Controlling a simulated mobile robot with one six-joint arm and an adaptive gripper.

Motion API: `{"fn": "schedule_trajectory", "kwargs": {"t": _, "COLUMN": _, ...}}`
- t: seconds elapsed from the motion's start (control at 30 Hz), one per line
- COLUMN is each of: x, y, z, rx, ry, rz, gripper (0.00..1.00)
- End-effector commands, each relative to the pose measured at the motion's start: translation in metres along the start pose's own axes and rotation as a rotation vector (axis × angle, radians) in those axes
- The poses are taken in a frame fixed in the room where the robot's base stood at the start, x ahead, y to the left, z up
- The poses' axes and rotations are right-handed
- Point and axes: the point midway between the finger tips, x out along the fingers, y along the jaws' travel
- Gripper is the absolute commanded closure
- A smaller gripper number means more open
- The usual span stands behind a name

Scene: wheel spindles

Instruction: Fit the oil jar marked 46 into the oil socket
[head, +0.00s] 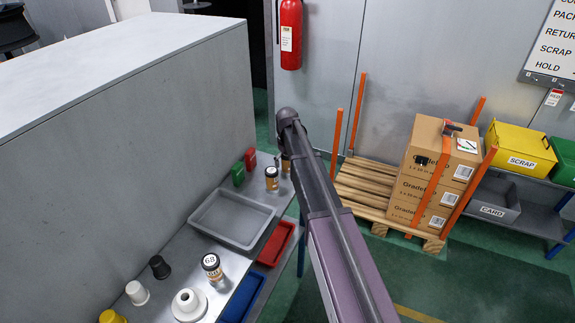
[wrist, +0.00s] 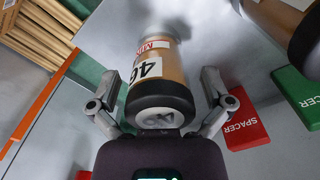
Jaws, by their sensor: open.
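The jar marked 46 (wrist: 155,75), amber-brown with a dark cap and a white label, stands between the spread fingers of my gripper (wrist: 160,90) in the wrist view. The gripper is open, with a finger on each side of the jar and gaps showing beside the cap. In the head view, a jar partly hidden behind my arm (head: 286,163) appears to be the same one, at the far end of the bench. My gripper is hidden in the head view. I cannot identify the oil socket in either view.
Another jar (head: 272,179) stands close by, near green (head: 238,174) and red (head: 250,158) spacer blocks. A grey tray (head: 233,244), red tray (head: 288,233), jar marked 68 (head: 212,268) and white flanged part (head: 189,304) lie nearer. A tall grey partition (head: 180,120) borders the bench.

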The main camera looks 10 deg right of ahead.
Motion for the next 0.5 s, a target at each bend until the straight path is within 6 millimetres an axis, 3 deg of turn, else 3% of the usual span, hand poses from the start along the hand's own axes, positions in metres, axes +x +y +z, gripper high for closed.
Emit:
{"fn": "schedule_trajectory", "kwargs": {"t": 0.27, "x": 0.0, "y": 0.0002, "z": 0.0, "rx": 0.0, "ry": 0.0, "rz": 0.0, "gripper": 0.0}}
{"fn": "schedule_trajectory", "kwargs": {"t": 0.5, "x": 0.0, "y": 0.0003, "z": 0.0001, "rx": 0.0, "ry": 0.0, "rz": 0.0, "gripper": 0.71}}
